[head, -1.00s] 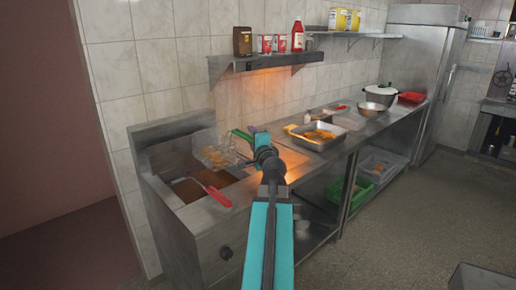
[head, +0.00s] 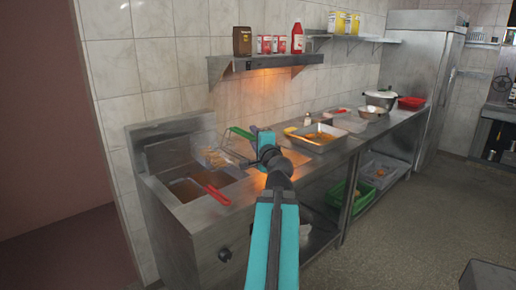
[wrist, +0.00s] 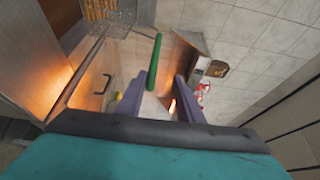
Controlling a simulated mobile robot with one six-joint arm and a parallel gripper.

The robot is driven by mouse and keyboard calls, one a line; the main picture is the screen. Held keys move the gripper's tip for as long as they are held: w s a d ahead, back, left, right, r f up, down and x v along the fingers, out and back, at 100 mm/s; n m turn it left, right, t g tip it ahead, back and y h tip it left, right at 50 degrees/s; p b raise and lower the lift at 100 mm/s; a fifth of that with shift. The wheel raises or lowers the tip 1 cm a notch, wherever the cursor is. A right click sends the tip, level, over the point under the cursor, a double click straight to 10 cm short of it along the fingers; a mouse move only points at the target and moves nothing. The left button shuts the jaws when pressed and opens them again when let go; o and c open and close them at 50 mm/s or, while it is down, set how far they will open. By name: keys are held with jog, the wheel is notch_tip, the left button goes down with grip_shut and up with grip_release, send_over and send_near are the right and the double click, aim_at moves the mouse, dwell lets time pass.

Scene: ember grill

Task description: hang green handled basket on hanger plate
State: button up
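The green handled basket (head: 208,155) holds fries. In the head view it sits above the oil at the back of the fryer, by the upright metal back plate (head: 150,137). Whether it hooks onto that plate I cannot tell. Its green handle (head: 241,133) slants up and right towards my gripper (head: 262,138). In the wrist view the green handle (wrist: 154,62) ends near the gap between my fingers (wrist: 158,95). The fingers stand apart, with space on both sides of the handle. The basket's mesh (wrist: 98,10) shows at the top left.
A red-handled basket (head: 211,193) rests in the front of the fryer. A steel tray (head: 318,138) of food stands on the counter to the right. A shelf (head: 265,64) with bottles and cans is on the wall above.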

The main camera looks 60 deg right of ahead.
jog(key=shift+s+a+f+b, duration=0.2)
jog(key=shift+s+a+b, duration=0.2)
jog(key=shift+b, duration=1)
jog(key=shift+b+v, duration=1.4)
jog(key=shift+b, duration=0.75)
jog(key=shift+r, duration=0.15)
